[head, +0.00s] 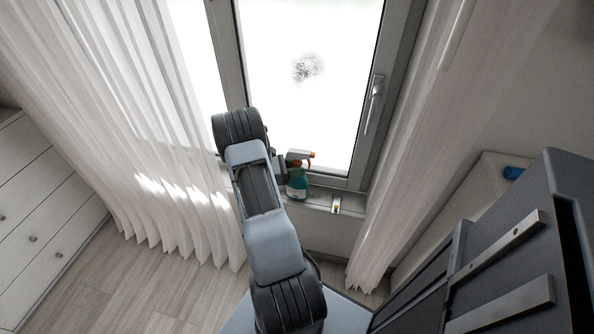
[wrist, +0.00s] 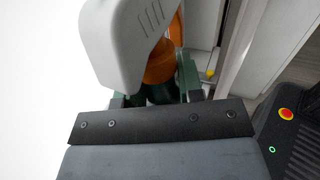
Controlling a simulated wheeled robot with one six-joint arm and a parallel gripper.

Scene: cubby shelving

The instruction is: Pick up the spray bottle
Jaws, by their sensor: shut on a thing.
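In the wrist view the white spray head (wrist: 128,42) and orange collar (wrist: 161,68) rise in front of the jaws. My gripper (wrist: 155,97) is shut on the bottle, with a finger on each side of its green body. The bottle's lower part is hidden in the wrist view.
A small yellow-and-white item (head: 336,204) stands on the window sill (head: 318,196), right of the bottle. The window (head: 310,80) is behind. Curtains (head: 150,130) hang left and right (head: 425,130). A blue object (head: 513,173) lies at the right. White drawers (head: 40,200) stand at the left.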

